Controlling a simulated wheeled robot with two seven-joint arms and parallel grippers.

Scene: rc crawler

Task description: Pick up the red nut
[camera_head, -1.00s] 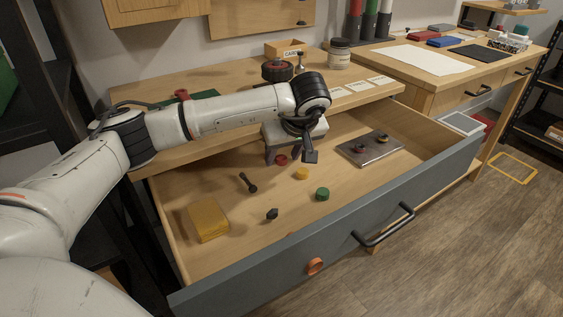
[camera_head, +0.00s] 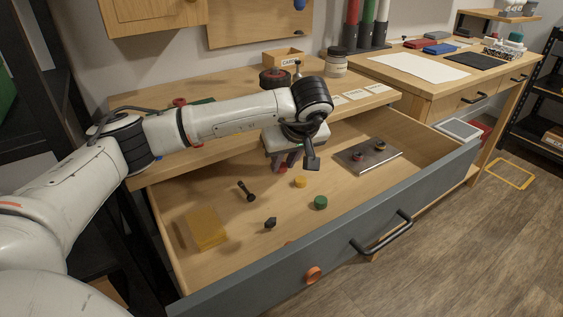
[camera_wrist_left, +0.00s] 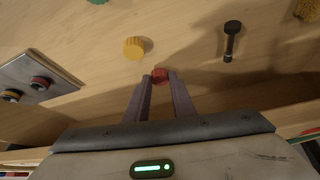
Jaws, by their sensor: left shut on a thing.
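The red nut (camera_wrist_left: 160,76) is a small ribbed round piece between the fingertips of my left gripper (camera_wrist_left: 159,82) in the left wrist view. The two fingers press on it from both sides. In the head view the red nut (camera_head: 283,168) shows low between the fingers of my left gripper (camera_head: 284,166), just at the floor of the open drawer (camera_head: 225,185). I cannot tell whether it still touches the drawer floor. My right gripper is not in view.
Nearby in the drawer are a yellow nut (camera_head: 300,181), a green nut (camera_head: 320,202), a black bolt (camera_head: 246,191), a dark small part (camera_head: 270,222), a yellow block (camera_head: 206,229) and a metal plate (camera_head: 367,155).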

